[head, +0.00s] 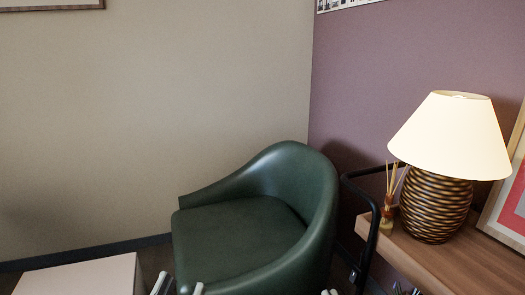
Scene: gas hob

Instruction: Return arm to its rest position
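The tips of my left gripper (179,288) show at the bottom edge, in front of the green chair. Two pale grey and dark finger parts stand apart with a gap between them, and nothing shows in the gap. The rest of this gripper and its arm are below the picture. Small pale tips at the bottom edge, right of centre, appear to be my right gripper (329,292). Too little of it shows to tell whether it is open or shut.
A green armchair (240,240) fills the middle. A pale box-like surface (80,277) is at bottom left. A wooden table (420,264) at right bears a lit lamp (437,200), a reed diffuser (387,214) and a framed picture (505,205). A black bent tube (371,240) stands beside it.

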